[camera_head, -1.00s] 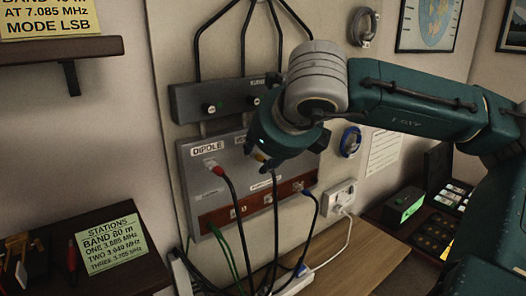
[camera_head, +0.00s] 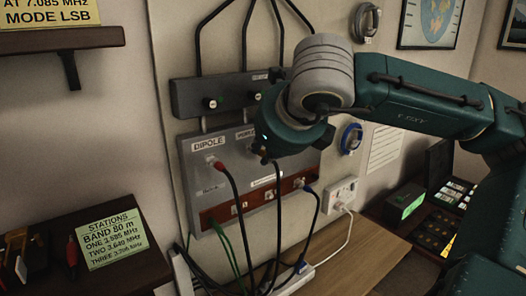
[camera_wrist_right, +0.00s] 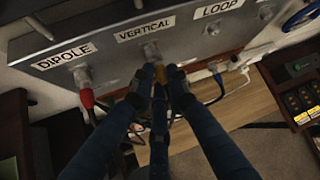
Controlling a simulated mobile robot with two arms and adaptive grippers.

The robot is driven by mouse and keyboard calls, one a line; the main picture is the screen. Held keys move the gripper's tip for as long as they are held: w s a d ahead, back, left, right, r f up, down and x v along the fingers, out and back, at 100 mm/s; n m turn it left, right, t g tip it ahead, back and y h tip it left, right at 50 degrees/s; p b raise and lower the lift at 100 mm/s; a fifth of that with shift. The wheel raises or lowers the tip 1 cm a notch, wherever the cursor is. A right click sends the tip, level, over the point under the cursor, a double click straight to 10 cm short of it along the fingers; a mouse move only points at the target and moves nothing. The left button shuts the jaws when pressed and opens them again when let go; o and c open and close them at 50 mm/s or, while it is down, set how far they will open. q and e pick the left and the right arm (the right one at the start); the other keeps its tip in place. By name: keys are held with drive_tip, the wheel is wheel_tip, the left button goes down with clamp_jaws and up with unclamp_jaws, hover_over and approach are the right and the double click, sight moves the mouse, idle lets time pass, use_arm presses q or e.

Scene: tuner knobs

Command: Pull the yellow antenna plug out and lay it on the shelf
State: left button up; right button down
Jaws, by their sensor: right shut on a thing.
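The yellow antenna plug (camera_wrist_right: 160,73) is between the fingertips of my right gripper (camera_wrist_right: 157,76) in the right wrist view, just below the socket (camera_wrist_right: 151,50) under the VERTICAL label. I cannot tell whether its tip is still in the socket. In the head view my right gripper (camera_head: 262,152) is in front of the grey antenna panel (camera_head: 193,175) and mostly hides the plug. The gripper is shut on the plug. A dark cable hangs below it. A dark shelf (camera_head: 125,262) is at the lower left. My left gripper is not in view.
A red plug (camera_head: 216,167) is in the DIPOLE socket, left of my gripper, and a blue plug (camera_head: 306,187) is lower right. Their cables hang close by. A wooden desktop (camera_head: 365,250) lies below. A station card (camera_head: 112,240) stands on the shelf.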

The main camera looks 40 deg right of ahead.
drive_tip(key=shift+s+b, duration=0.35)
drive_tip(key=shift+s, duration=0.45)
drive_tip(key=shift+s, duration=0.2)
drive_tip(key=shift+s+a+b, duration=0.1)
drive_tip(key=shift+s+b, duration=0.35)
drive_tip(key=shift+s, duration=0.1)
drive_tip(key=shift+s, duration=0.25)
